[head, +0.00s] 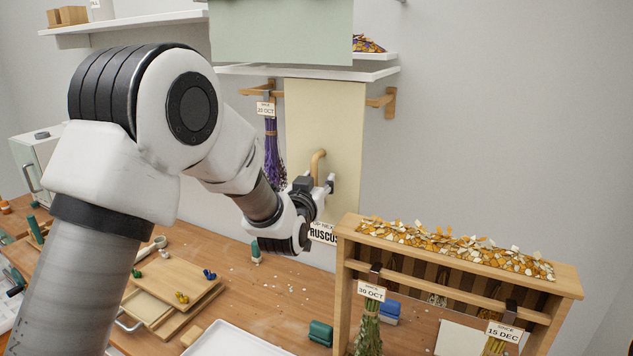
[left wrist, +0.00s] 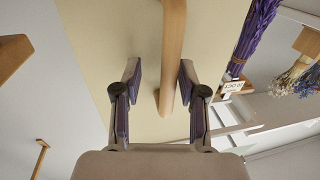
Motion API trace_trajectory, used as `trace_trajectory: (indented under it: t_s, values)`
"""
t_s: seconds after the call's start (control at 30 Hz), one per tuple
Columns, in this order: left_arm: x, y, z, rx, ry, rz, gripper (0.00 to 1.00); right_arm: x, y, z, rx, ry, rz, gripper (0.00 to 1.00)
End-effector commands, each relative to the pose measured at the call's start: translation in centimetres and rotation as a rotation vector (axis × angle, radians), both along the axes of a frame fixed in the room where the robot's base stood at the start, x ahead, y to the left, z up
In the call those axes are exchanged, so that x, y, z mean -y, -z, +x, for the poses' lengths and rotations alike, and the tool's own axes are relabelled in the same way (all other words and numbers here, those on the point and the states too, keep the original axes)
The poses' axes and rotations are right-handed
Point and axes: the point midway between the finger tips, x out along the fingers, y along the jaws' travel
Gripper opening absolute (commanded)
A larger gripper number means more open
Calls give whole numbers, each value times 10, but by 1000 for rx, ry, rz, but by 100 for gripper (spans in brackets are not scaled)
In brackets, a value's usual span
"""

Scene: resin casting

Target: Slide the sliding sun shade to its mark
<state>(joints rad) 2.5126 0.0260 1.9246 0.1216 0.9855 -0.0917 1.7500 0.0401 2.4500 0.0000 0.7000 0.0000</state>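The sun shade appears to be the tall cream panel (head: 345,135) hanging in front of a wooden wall rail (head: 380,101). It carries a curved wooden handle (head: 318,158). My left gripper (head: 319,184) is at the lower end of this handle. In the left wrist view the cream panel (left wrist: 100,45) fills the background. There the handle (left wrist: 173,45) runs between the two spread fingers of my left gripper (left wrist: 160,75), nearer the right finger, with gaps visible. I cannot make out a mark for the shade. My right gripper is not in view.
Purple dried flowers (head: 272,150) hang just left of the panel. A wooden rack (head: 570,285) with petals on top and hanging bunches stands at the right. A RUSCUS sign (head: 322,234) is below the panel. The bench (head: 285,290) holds boards and a white tray.

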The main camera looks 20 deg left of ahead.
Motion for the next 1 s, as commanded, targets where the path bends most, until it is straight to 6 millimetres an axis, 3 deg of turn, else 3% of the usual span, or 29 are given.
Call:
trace_trajectory:
  t_s: [0.17, 0.27, 0.5, 0.7, 1.0]
  values:
    - [0, -1, -4, 1, -1, -1, 41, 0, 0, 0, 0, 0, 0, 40]
    - [2, -1, -17, 0, 0, 0, 41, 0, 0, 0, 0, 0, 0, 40]
    - [11, -1, -76, -1, 1, 3, 41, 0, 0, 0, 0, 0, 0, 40]
    - [16, 0, -113, -1, 1, 3, 41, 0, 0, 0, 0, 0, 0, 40]
    - [17, 0, -119, 0, 1, 2, 41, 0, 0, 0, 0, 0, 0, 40]
